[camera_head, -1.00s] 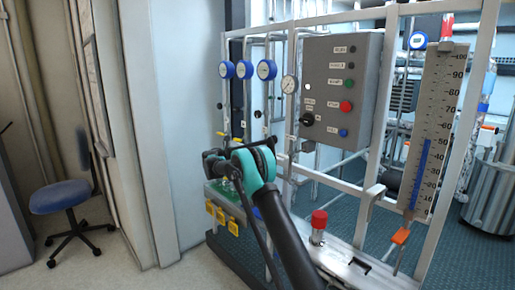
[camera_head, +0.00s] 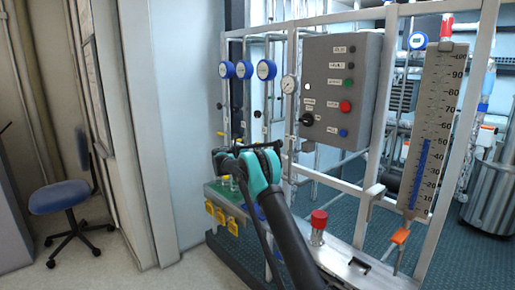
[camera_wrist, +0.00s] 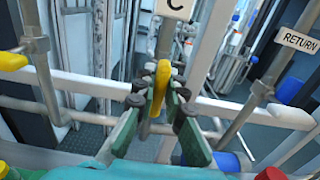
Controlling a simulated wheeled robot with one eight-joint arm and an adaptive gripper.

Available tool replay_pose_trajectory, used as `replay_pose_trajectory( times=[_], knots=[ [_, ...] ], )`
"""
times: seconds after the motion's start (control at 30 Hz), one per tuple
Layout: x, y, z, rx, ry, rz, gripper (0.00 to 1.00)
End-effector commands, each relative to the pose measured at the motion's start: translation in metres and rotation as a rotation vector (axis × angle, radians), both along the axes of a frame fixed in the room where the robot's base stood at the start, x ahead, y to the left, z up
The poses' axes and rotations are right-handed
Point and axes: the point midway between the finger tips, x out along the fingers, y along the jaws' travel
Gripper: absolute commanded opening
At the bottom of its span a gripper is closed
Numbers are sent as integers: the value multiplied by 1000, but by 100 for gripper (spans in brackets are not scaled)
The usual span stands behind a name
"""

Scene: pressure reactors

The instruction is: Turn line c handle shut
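The line C handle (camera_wrist: 161,88) is a yellow lever in the middle of the wrist view, below a tag marked C (camera_wrist: 175,7). My gripper (camera_wrist: 160,96) has its green-padded fingers on either side of the lever. The lever lies between the fingertips, and a narrow gap seems to show beside it, so the fingers look open around it. In the head view my gripper (camera_head: 228,156) is in front of the pipe frame, below the round blue gauges. I cannot make out the line C handle there.
Another yellow handle (camera_wrist: 12,61) is at the left of the wrist view. A RETURN tag (camera_wrist: 298,41) and its pipe are at the right. White frame rails cross close around my gripper. A grey control box (camera_head: 340,88) hangs to the right in the head view.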

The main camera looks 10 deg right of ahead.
Motion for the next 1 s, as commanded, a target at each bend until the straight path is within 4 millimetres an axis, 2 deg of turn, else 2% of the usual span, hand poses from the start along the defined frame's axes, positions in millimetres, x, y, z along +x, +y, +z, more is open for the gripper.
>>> replay_pose_trajectory(
  times=[0.47,1.0],
  knots=[
    [-1,0,0,32,-44,0,0],
    [-3,-1,-1,288,-396,0,0]
  ],
)
